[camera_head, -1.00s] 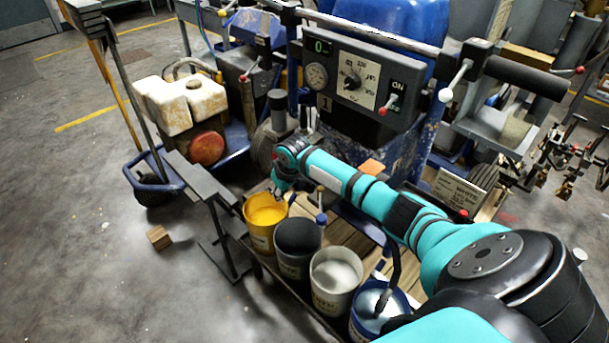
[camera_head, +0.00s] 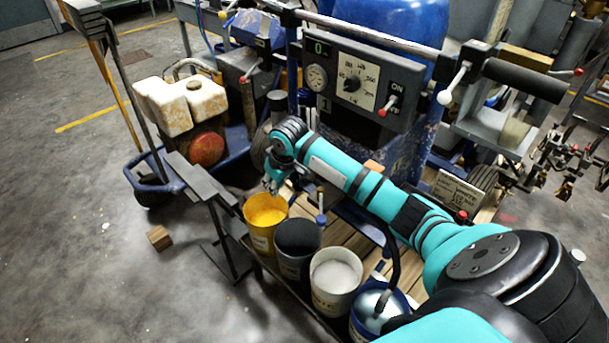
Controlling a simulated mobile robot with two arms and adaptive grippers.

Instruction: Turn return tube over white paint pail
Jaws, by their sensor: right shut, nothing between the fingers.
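The white paint pail (camera_head: 336,279) stands in the row of pails, holding pale paint. A short upright tube with a blue lower end (camera_head: 321,207) stands behind the dark pail (camera_head: 297,248). A dark curved hose (camera_head: 393,270) comes down into the blue pail (camera_head: 362,325) at the near end. I cannot tell for sure which of these two is the return tube. My right gripper (camera_head: 271,186) is shut and empty, just above the far rim of the yellow paint pail (camera_head: 262,237), to the left of the blue-ended tube and apart from it. My left gripper is out of view.
The striper's control panel (camera_head: 353,75), with gauge and dial, rises behind my right arm. A dark metal stand (camera_head: 223,235) is left of the pails. A small wooden block (camera_head: 159,238) lies on the floor. The floor at left is mostly clear.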

